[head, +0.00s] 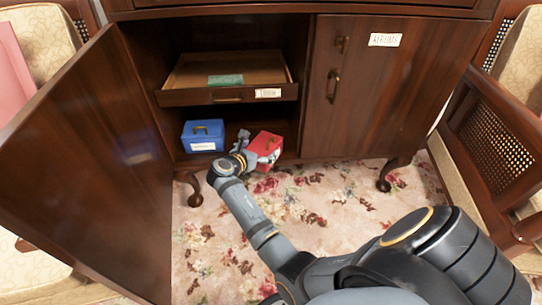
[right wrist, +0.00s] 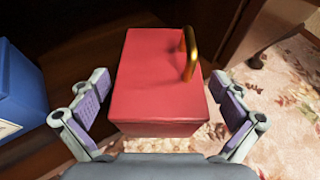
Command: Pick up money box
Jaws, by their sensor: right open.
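A red box (head: 266,143) with a gold handle stands at the front of the cabinet's lower compartment. A blue box (head: 203,134) with a handle and a white label stands to its left. The task's money box is not named by colour; both boxes look like small cash boxes. My right gripper (head: 254,152) is at the red box in the head view. In the right wrist view its fingers (right wrist: 165,112) are open, one on each side of the red box (right wrist: 158,85), with gaps between fingers and box. My left gripper is out of view.
An open cabinet door (head: 90,170) stands at the left. A pulled-out drawer (head: 228,78) with a green item hangs above the boxes. The right door (head: 370,95) is closed. Chairs flank the cabinet. Floral carpet (head: 330,215) lies clear in front.

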